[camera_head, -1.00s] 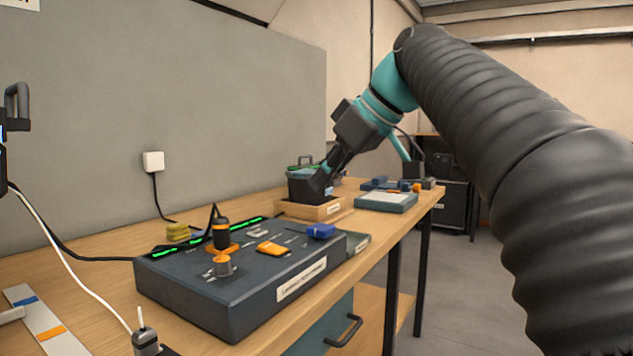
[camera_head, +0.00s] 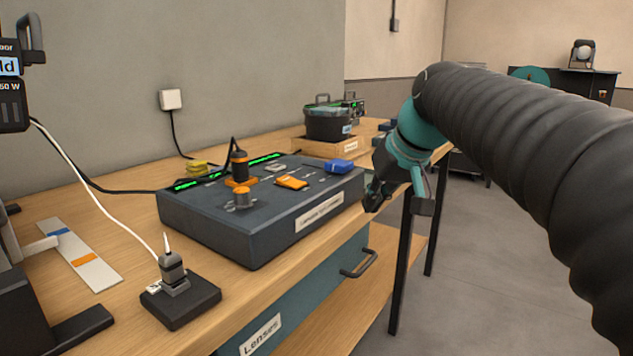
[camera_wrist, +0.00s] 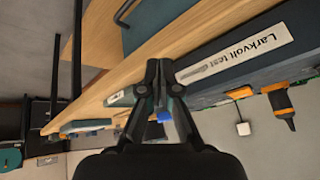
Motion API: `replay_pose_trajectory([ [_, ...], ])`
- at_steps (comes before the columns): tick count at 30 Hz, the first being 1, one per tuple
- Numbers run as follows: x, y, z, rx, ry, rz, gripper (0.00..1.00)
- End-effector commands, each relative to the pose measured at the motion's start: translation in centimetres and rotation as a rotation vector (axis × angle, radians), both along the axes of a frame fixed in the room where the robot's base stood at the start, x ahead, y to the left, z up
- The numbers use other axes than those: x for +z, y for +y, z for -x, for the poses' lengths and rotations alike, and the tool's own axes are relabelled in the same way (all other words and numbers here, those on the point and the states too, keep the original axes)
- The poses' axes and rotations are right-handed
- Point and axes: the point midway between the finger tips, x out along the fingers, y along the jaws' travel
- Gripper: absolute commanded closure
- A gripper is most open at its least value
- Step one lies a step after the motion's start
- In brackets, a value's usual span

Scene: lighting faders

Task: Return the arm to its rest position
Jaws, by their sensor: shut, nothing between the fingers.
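My gripper (camera_head: 372,206) hangs just off the table's front edge, to the right of the dark fader console (camera_head: 262,232). Its fingers are shut and empty. My gripper also shows in the wrist view (camera_wrist: 160,66), with the fingertips together near the centre. The console carries an orange fader cap (camera_head: 291,182), a blue cap (camera_head: 340,166) and a black-and-orange knob (camera_head: 239,166). A white label strip runs along its front face. The gripper appears apart from the console.
The wooden table (camera_head: 113,230) has a drawer with a black handle (camera_head: 362,263) below. A black caddy (camera_head: 328,122) stands on a wooden base at the back. A small black block with a switch (camera_head: 181,302) sits at the front left. Open floor lies to the right.

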Motion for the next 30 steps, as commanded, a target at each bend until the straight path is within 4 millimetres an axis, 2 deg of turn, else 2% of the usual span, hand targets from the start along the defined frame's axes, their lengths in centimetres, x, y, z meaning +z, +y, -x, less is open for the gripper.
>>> replay_pose_trajectory([
  [1,-1.7,-0.6,1.4,-0.041,0.016,0.010,1.00],
  [5,-6.2,-2.1,4.8,-0.139,0.046,0.042,1.00],
  [9,-11.0,-3.6,9.3,-0.215,0.068,0.081,1.00],
  [15,-17.8,-5.3,16.7,-0.267,0.081,0.146,1.00],
  [18,-20.4,-5.8,20.0,-0.261,0.085,0.175,1.00],
  [22,-21.5,-5.9,22.4,-0.258,0.073,0.183,1.00],
  [30,-20.3,-5.8,23.0,-0.261,0.023,0.175,1.00],
])
